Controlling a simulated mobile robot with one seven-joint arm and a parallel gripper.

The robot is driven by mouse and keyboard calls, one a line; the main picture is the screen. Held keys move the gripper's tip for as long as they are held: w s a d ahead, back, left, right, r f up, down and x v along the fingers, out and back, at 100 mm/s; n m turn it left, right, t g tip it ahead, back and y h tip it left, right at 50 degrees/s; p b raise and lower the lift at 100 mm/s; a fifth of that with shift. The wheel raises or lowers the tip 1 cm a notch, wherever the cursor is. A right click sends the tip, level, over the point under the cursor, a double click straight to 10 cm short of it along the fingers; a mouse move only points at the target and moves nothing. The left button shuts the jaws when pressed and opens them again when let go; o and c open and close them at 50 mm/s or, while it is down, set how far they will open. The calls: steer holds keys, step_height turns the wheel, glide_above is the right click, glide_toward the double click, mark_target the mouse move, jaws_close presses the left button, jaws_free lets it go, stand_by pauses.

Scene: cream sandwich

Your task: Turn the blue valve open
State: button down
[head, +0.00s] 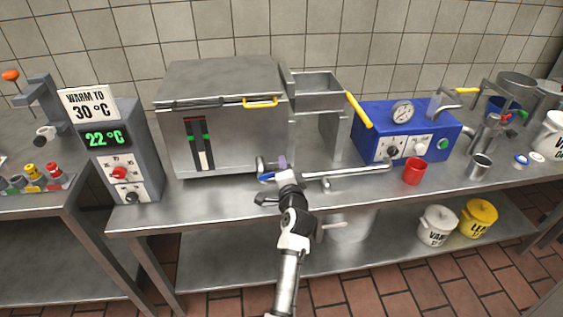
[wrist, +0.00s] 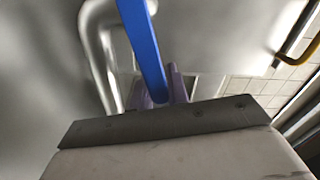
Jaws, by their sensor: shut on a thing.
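The blue valve (head: 266,177) is at the front lower right of the steel tank, by the tabletop. Its blue lever also shows in the wrist view (wrist: 145,45), running down between two purple fingers. My gripper (head: 282,163) is at the lever, and in the wrist view my gripper (wrist: 160,90) is shut on it. A steel pipe (head: 345,172) runs right from near the valve, partly hidden by my gripper.
The steel tank (head: 225,140) with a yellow lid handle (head: 260,102) stands behind. A grey panel reading 22 °C (head: 107,138) stands left. A blue box with a gauge (head: 370,135) and a red cup (head: 414,171) are right. The table front (head: 210,205) is clear.

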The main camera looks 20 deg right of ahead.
steer(key=shift+d+f+m, duration=0.15)
steer(key=shift+f+m, duration=0.6)
steer(key=shift+m, duration=0.55)
steer(key=c, duration=1.4)
jaws_free()
steer(key=shift+o, duration=0.2)
steer(key=b+v, duration=0.2)
steer(key=v, duration=1.2)
